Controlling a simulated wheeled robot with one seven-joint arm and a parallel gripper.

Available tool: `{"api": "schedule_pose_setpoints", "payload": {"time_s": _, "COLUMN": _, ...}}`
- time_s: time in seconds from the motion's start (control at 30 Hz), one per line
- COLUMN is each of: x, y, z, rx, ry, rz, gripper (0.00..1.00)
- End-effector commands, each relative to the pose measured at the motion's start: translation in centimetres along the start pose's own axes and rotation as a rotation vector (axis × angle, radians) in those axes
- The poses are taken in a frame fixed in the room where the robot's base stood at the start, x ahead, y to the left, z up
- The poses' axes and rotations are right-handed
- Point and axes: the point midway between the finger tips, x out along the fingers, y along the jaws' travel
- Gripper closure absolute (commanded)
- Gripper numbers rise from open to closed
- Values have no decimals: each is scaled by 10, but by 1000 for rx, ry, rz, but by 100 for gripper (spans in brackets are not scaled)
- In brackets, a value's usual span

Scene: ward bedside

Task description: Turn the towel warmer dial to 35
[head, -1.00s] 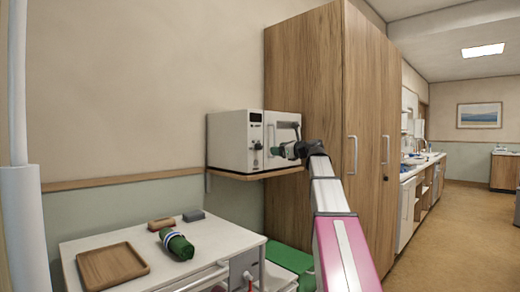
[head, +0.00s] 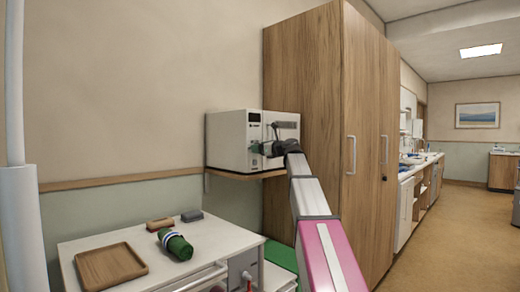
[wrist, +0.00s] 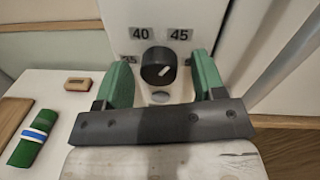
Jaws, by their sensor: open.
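The towel warmer (head: 228,140) is a white box on a wooden wall shelf. In the wrist view its front panel (wrist: 187,17) fills the upper middle, with the black dial (wrist: 158,67) and labels 40, 45 and partly hidden 35 around it. A pale mark on the dial points to the upper right, toward 45. My gripper (wrist: 160,80) is open, with one green finger on each side of the dial in the picture. I cannot tell whether the fingers touch it. In the head view my gripper (head: 262,148) is at the warmer's front and hides the dial.
A white bedside cabinet (head: 222,238) holds a wooden tray (head: 110,265), a rolled green towel (head: 175,244) and two small blocks. A tall wooden wardrobe (head: 310,110) stands close to the warmer's right. Open floor (head: 435,240) lies to the right.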

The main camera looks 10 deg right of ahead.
Motion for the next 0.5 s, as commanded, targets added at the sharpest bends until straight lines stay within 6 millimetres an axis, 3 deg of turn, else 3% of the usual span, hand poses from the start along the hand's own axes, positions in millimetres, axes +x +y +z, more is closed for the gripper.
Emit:
{"api": "schedule_pose_setpoints", "payload": {"time_s": 0.23, "x": 0, "y": 0, "z": 0, "rx": 0, "ry": 0, "rz": -1, "gripper": 37}}
{"api": "schedule_pose_setpoints", "payload": {"time_s": 0.27, "x": 0, "y": 0, "z": 0, "rx": 0, "ry": 0, "rz": -1, "gripper": 43}}
{"api": "schedule_pose_setpoints", "payload": {"time_s": 0.4, "x": 0, "y": 0, "z": 0, "rx": 0, "ry": 0, "rz": -1, "gripper": 87}}
{"api": "schedule_pose_setpoints", "payload": {"time_s": 0.5, "x": 0, "y": 0, "z": 0, "rx": -1, "ry": 0, "rz": 0, "gripper": 86}}
